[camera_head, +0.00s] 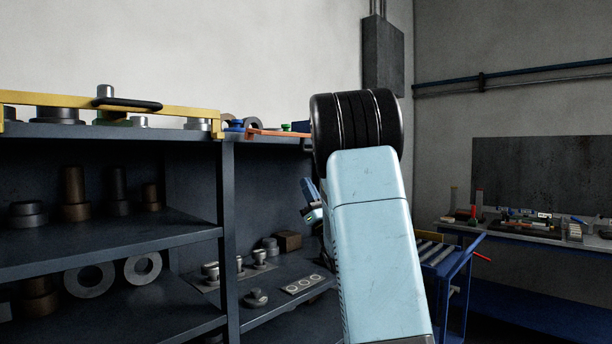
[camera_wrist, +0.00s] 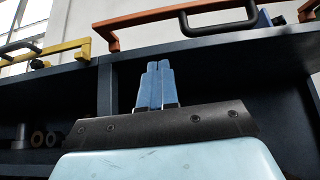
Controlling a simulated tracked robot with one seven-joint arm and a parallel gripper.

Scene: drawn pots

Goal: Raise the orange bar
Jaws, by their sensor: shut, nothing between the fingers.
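The orange bar (camera_head: 275,132) lies along the top of the shelf unit in the head view, its right part hidden behind my arm. In the wrist view the orange bar (camera_wrist: 150,17) runs across the upper part of the picture, with a black handle (camera_wrist: 215,28) on its front. My gripper (camera_wrist: 158,64) shows as two blue fingers pressed together, empty. Its tips point up towards the shelf top, below the bar and apart from it. In the head view a bit of my gripper shows beside my arm, mostly hidden.
A yellow bar (camera_head: 190,111) with a black handle stands left of the orange bar on the shelf top (camera_head: 110,130). Rings, cylinders and metal parts sit on the shelves below. A blue cart (camera_head: 458,275) and a workbench (camera_head: 540,237) with small items stand at the right.

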